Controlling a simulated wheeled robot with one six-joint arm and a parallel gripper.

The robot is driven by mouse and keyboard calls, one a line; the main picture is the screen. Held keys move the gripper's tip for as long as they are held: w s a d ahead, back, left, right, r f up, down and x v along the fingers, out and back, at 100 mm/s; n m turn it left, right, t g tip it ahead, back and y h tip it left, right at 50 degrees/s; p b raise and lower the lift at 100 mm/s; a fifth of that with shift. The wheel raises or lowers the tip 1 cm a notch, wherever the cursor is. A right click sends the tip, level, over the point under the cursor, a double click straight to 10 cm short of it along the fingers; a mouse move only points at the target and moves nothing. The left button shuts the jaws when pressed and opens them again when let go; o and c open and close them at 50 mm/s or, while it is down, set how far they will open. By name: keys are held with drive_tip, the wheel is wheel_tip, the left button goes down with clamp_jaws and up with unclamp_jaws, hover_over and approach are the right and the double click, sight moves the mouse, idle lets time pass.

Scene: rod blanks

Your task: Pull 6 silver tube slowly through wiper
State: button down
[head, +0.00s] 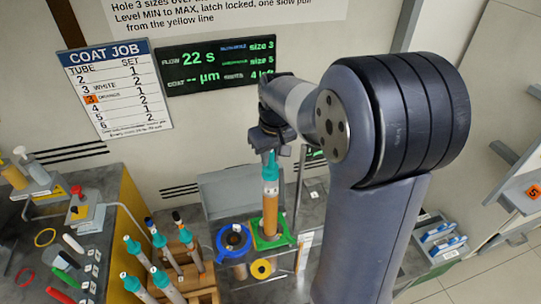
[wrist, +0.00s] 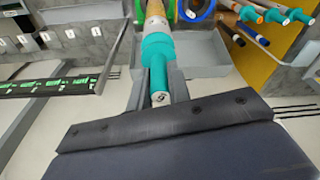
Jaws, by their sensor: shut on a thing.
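My gripper (head: 270,150) is shut on the teal end piece of an upright tube (head: 270,195). In the wrist view, my gripper's fingers (wrist: 159,88) stand either side of the teal piece, whose end has a small mark that I cannot read surely. Below the teal, the tube (wrist: 155,22) shows a short pale grey part, then amber. Its lower end goes down into a green square frame (head: 272,241), which may be the wiper; the part inside is hidden. A blue ring fixture (head: 233,240) is beside the frame, with a yellow ring (head: 261,268) lower down.
A wooden rack (head: 200,281) with several teal-topped tubes stands at the left, near a yellow panel (head: 130,205). A grey tray (head: 225,190) is behind the frame. A display (head: 218,65) reads 22 s, and a coat job board (head: 115,88) hangs left.

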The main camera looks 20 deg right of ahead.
drive_tip(key=shift+r+p, duration=1.45)
drive_tip(key=shift+r, duration=1.35)
drive_tip(key=shift+r, duration=1.7)
